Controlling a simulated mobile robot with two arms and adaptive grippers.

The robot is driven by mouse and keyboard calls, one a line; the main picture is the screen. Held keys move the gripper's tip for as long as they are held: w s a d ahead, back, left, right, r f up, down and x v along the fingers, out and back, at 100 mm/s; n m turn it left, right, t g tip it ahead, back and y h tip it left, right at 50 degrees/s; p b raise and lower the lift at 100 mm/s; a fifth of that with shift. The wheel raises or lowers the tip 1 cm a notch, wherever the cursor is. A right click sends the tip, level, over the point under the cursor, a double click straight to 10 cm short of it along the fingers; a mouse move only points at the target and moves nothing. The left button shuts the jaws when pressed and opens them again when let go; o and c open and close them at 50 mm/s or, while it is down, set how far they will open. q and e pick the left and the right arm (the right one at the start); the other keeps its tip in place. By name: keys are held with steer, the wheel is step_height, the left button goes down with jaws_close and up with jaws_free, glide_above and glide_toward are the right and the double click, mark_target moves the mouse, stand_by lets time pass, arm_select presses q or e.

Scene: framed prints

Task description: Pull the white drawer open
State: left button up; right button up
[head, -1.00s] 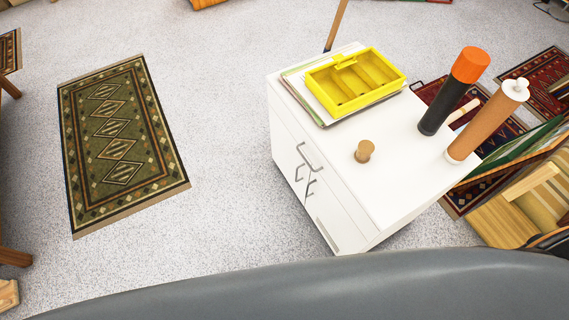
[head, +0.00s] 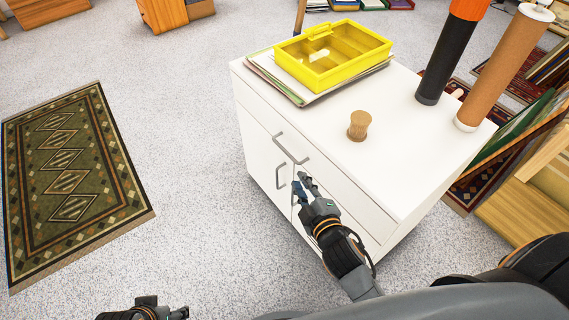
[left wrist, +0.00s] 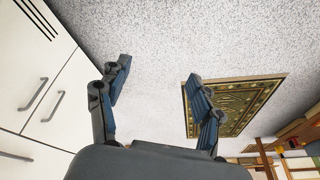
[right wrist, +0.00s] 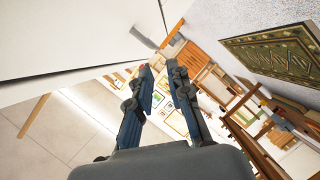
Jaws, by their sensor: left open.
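The white drawer (head: 258,110) is the top front of a white cabinet and looks shut, flush with the front. Its grey bar handle (head: 292,149) is clear in the head view. My right gripper (head: 304,184) is in front of the cabinet, just below and right of that handle, apart from it as far as I can see. Its fingers (right wrist: 160,66) stand apart with nothing between them in the right wrist view. My left gripper (head: 165,311) is low at the bottom edge of the head view. In the left wrist view its fingers (left wrist: 159,69) are wide open and empty.
Two door handles (head: 280,176) sit below the drawer. A yellow box (head: 335,50), a wooden knob-like piece (head: 359,125) and two tall tubes (head: 448,55) stand on the cabinet top. Open carpet and a green rug (head: 70,175) lie to the left.

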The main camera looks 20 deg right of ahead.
mark_target(286, 153)
arm_select(q)
steer(key=b+v, duration=0.2)
steer(key=shift+s+a+r+b, duration=0.15)
steer(key=shift+s+b, duration=0.15)
arm_select(e)
steer(key=x, duration=0.9)
steer(key=r+x, duration=0.1)
steer(key=x, duration=0.3)
steer(key=shift+w, duration=0.5)
jaws_close()
